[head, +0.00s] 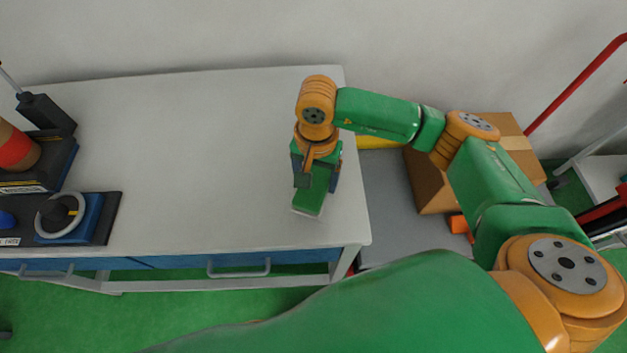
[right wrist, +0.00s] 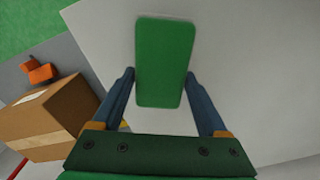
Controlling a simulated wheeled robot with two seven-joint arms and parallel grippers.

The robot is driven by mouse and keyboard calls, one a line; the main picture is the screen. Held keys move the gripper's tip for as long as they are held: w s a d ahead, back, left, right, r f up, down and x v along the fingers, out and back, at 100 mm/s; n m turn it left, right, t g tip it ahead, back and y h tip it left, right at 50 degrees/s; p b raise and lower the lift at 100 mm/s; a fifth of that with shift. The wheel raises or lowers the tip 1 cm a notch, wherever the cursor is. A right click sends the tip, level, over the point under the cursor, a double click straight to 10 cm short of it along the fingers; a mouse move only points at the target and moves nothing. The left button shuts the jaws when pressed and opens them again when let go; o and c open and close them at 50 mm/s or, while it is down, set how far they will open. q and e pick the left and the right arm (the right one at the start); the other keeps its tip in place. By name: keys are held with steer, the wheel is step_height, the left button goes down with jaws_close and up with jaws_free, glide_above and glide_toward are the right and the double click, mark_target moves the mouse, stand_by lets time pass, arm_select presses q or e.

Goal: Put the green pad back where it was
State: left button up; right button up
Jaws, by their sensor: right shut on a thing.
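The green pad (head: 311,201) is a flat rounded rectangle with a pale lower edge in the head view. It is at the right part of the grey-white table (head: 220,150), near the front right corner. My right gripper (head: 318,180) is above it, pointing down, with its fingers at the pad's two sides. In the right wrist view the pad (right wrist: 165,60) lies between the two blue fingers (right wrist: 165,85), and the gripper is shut on it. I cannot tell whether the pad touches the tabletop. My left gripper is not in view.
At the table's left stand a dark base with an orange-red part (head: 18,150) and a dark board with a blue block and pale ring (head: 75,218). The middle of the table is clear. A cardboard box (head: 432,185) and an orange item (head: 459,224) are beyond the right edge.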

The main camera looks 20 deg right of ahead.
mark_target(314, 187)
steer(key=f, duration=0.3)
steer(key=shift+s+a, duration=0.1)
steer(key=shift+a, duration=0.1)
steer(key=shift+f, duration=0.4)
steer(key=o, duration=1.2)
steer(key=shift+r, duration=0.2)
steer(key=shift+w+r, duration=0.2)
steer(key=shift+r, duration=0.2)
step_height(314, 187, up, 11)
steer(key=shift+s+r+b, duration=0.1)
steer(key=shift+b, duration=0.5)
